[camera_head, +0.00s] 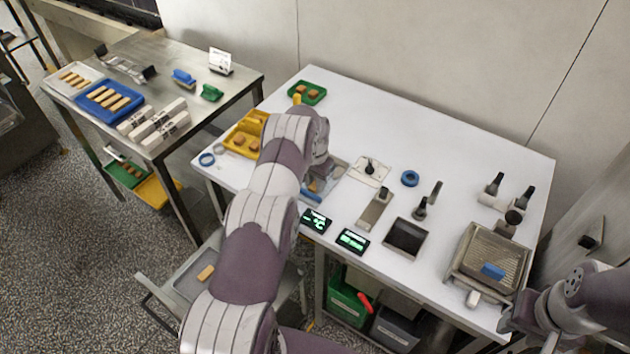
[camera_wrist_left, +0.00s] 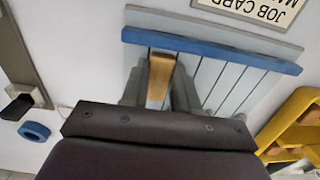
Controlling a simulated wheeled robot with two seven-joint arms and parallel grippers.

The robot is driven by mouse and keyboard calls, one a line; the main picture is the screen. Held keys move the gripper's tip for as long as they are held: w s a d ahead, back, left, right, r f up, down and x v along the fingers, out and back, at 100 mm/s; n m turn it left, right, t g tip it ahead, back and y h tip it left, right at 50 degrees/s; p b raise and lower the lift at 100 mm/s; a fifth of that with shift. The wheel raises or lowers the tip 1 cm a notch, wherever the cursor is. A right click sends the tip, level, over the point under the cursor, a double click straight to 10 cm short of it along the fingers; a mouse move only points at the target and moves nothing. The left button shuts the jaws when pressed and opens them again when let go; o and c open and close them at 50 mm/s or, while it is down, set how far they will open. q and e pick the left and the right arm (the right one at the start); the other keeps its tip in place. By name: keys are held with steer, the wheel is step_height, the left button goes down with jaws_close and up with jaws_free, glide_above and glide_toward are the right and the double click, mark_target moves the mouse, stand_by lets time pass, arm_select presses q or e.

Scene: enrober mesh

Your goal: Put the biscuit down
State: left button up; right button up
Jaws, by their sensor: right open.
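My left gripper (camera_wrist_left: 160,88) is shut on a tan, finger-shaped biscuit (camera_wrist_left: 160,76), with a grey finger on each side of it. In the left wrist view the biscuit is over a grey slatted piece (camera_wrist_left: 225,85) with a blue bar (camera_wrist_left: 210,48); I cannot tell whether it touches. In the head view my left gripper (camera_head: 318,180) is above the white table (camera_head: 440,170), and my own arm hides the biscuit. My right gripper (camera_head: 515,322) is at the lower right, open and partly cut off by neighbouring arm links.
A yellow tray (camera_head: 232,146) with biscuits is left of my left arm, and a green tray (camera_head: 306,92) is behind. A wire mesh unit (camera_head: 488,262) with a blue block stands at the right. The steel table (camera_head: 195,85) holds a blue biscuit tray (camera_head: 110,101).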

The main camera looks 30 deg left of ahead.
arm_select(q)
steer(key=o, duration=0.4)
steer(key=shift+c, duration=0.2)
